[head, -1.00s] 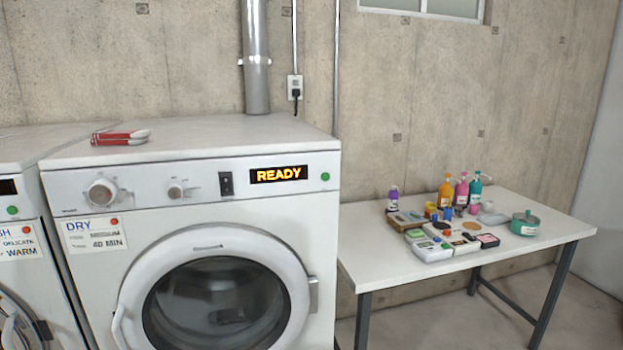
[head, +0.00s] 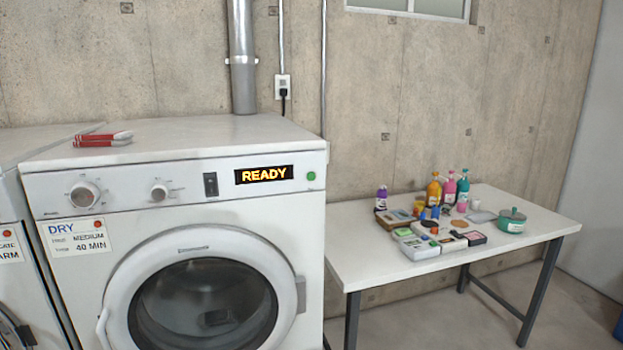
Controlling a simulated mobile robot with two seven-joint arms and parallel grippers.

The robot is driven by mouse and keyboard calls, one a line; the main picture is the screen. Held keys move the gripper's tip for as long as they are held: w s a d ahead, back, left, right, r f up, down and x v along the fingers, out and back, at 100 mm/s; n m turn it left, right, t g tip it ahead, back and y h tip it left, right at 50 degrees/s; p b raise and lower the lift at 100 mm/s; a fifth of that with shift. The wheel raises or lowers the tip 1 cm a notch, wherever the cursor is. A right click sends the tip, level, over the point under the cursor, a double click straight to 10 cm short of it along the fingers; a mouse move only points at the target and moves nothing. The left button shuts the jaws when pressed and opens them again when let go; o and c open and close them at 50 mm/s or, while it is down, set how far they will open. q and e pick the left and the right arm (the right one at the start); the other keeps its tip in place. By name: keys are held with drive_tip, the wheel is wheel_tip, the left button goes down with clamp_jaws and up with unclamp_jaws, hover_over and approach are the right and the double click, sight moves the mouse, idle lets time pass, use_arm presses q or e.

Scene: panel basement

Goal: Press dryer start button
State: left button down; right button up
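The white dryer (head: 150,190) stands at the left of the head view, with a "DRY MEDIUM 40 MIN" label (head: 77,238) on its front. Its green round start button (head: 311,176) is at the right end of the control panel. Left of the button, a display (head: 264,175) reads "READY" in orange. The panel also has a black rocker switch (head: 211,184) and two knobs. The round door (head: 203,297) is closed. Neither of my grippers is in view.
A white table (head: 390,268) with bottles, boxes and a green pot (head: 512,220) stands right of the dryer. A second machine (head: 14,245) adjoins it on the left. Red-and-white items (head: 103,138) lie on the dryer top. Floor shows at the lower right.

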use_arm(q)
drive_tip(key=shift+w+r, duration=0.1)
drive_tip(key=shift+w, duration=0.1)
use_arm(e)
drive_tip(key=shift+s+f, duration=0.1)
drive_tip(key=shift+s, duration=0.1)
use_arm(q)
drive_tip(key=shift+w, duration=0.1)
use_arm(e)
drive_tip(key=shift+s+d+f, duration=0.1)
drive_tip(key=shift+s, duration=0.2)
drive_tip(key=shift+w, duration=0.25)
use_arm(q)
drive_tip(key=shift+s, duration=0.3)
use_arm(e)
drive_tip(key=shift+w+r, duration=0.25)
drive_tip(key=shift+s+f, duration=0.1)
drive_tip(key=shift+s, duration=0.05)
